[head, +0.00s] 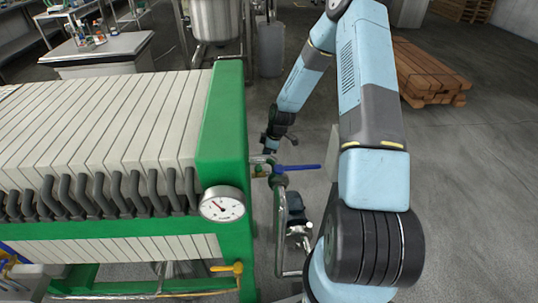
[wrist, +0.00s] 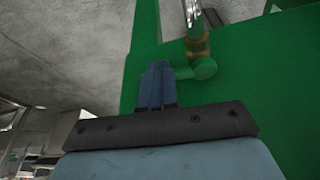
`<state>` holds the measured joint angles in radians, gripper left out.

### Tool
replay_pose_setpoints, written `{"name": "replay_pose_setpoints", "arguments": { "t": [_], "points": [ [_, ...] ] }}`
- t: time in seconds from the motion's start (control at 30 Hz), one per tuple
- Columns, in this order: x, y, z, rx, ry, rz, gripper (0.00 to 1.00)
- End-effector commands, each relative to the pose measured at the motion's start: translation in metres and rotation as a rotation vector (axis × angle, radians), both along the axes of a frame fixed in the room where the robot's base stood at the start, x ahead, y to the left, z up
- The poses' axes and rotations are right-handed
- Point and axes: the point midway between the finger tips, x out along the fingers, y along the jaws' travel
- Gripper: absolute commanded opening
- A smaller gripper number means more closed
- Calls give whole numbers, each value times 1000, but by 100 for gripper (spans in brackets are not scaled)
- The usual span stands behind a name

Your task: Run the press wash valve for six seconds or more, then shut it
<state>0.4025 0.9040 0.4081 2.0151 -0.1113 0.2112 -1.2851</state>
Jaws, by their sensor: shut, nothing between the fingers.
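The filter press has a green end frame (head: 222,125), which fills much of the wrist view (wrist: 240,130). A valve with a blue lever (head: 303,168) sits on the pipework to the right of that frame; the lever points right. In the wrist view a brass fitting (wrist: 196,42) and a rounded green part (wrist: 204,69) join a shiny pipe. My gripper (wrist: 157,70) is shut and empty, its tips just left of the green part; contact cannot be told. In the head view my gripper (head: 270,143) is small, behind the blue lever. No label shows which valve is the press wash valve.
A round gauge (head: 222,205) is on the frame's front. A yellow-handled valve (head: 238,268) sits low on the press. Metal pipes (head: 281,230) run down beside the frame. A steel tank (head: 216,20) stands behind. Timber (head: 428,75) lies at right, with open floor before it.

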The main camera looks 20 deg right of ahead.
Motion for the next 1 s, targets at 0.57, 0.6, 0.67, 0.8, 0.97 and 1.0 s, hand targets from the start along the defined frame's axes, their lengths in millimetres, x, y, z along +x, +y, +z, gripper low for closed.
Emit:
{"name": "replay_pose_setpoints", "arguments": {
  "t": [0.57, 0.6, 0.67, 0.8, 0.97, 1.0],
  "points": [
    [6, 17, -3, 3, 2, 169, 0],
    [6, 18, -3, 3, 3, 169, 0],
    [6, 18, -3, 3, 3, 169, 0],
    [6, 19, -3, 5, 4, 169, 0],
    [4, 14, -2, 6, 4, 171, 0],
    [3, 9, -1, 5, 5, 170, 0]
  ]
}}
